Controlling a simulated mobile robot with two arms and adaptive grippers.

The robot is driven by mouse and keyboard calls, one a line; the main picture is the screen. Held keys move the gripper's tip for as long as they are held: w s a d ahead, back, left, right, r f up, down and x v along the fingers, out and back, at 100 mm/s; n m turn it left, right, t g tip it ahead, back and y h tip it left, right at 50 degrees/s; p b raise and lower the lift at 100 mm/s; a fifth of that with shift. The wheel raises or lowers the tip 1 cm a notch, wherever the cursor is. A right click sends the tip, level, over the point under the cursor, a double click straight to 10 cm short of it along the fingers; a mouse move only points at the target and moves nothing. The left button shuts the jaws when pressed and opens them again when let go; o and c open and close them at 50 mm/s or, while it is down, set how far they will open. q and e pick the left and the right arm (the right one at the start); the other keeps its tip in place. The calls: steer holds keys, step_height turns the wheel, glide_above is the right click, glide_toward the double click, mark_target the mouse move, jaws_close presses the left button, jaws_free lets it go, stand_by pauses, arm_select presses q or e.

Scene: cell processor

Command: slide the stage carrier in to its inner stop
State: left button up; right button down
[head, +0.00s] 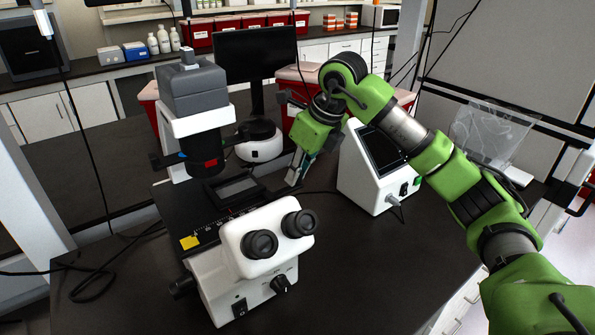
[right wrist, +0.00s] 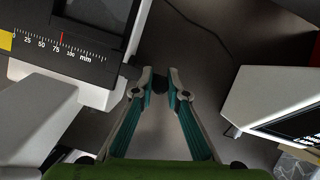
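The stage carrier (head: 238,190) is a dark frame on the microscope's black stage; part of it (right wrist: 97,13) shows at the top left of the right wrist view. Beside it is a black plate with a millimetre scale (right wrist: 50,43), where a red line stands near the 75 mark. My right gripper (head: 293,178) is at the right of the stage, apart from the carrier. My left gripper is not in view.
The white microscope eyepiece body (head: 265,230) stands in front of the stage. The dark camera head (head: 192,88) rises behind it. A white device with a screen (head: 367,170) stands right of my gripper. The bench front right is clear.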

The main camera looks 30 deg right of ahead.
mark_target(281, 191)
steer(key=shift+s+a, duration=0.15)
steer(key=shift+a, duration=1)
steer(key=shift+s+a, duration=0.15)
steer(key=shift+a, duration=0.95)
steer(key=c, duration=2)
jaws_free()
steer(key=v, duration=1.2)
